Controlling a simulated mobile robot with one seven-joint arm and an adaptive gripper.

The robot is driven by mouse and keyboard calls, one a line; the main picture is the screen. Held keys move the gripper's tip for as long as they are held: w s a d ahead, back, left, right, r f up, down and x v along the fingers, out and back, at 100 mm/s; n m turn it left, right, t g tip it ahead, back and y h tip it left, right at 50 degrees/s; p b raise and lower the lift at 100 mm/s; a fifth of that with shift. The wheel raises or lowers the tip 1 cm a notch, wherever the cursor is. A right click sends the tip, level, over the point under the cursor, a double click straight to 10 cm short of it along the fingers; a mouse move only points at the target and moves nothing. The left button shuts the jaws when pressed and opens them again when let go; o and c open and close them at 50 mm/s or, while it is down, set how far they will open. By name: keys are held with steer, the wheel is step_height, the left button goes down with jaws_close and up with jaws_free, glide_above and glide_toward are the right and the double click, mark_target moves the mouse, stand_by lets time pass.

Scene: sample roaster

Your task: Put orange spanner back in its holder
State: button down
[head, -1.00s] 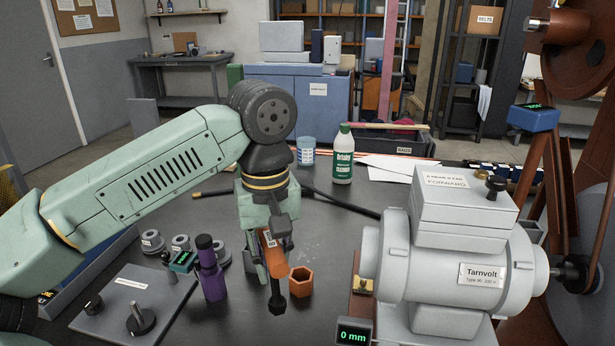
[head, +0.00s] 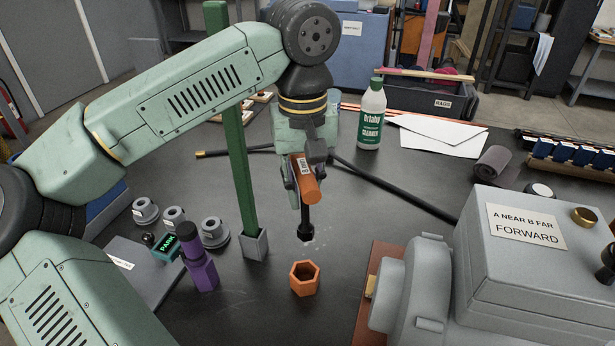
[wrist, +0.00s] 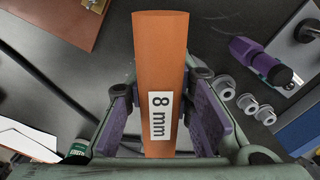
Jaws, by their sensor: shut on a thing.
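The orange spanner (head: 307,181) has a thick orange handle and a black shaft with a wider black end pointing down. My gripper (head: 303,168) is shut on its handle and holds it above the bench. In the wrist view the spanner (wrist: 160,60) bears a white "8 mm" label and lies between the purple-grey pads of my gripper (wrist: 165,112). An orange hexagonal cup (head: 305,287), open at the top, stands on the bench and looks like the holder. In the head view the spanner's black end shows above the cup in the picture, apart from it. The cup is not seen in the wrist view.
A green post in a grey socket (head: 254,245) stands left of the cup. A purple tool (head: 202,270) and grey rings (head: 213,235) are further left. The grey motor (head: 440,285) is at right.

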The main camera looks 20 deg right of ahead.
steer(key=shift+s, duration=0.1)
steer(key=shift+f, duration=0.15)
steer(key=b, duration=0.4)
glide_above(304, 241)
steer(key=w, duration=0.1)
steer(key=shift+w+d+f, duration=0.1)
steer(key=shift+d+f, duration=0.05)
steer(key=shift+f, duration=2.75)
steer(key=shift+f+b, duration=0.1)
steer(key=shift+b, duration=0.2)
steer(key=shift+f+b, duration=2.65)
steer(key=shift+f, duration=0.9)
steer(key=shift+f+b, duration=1.25)
steer(key=shift+f, duration=0.1)
steer(key=c, duration=1.3)
jaws_free()
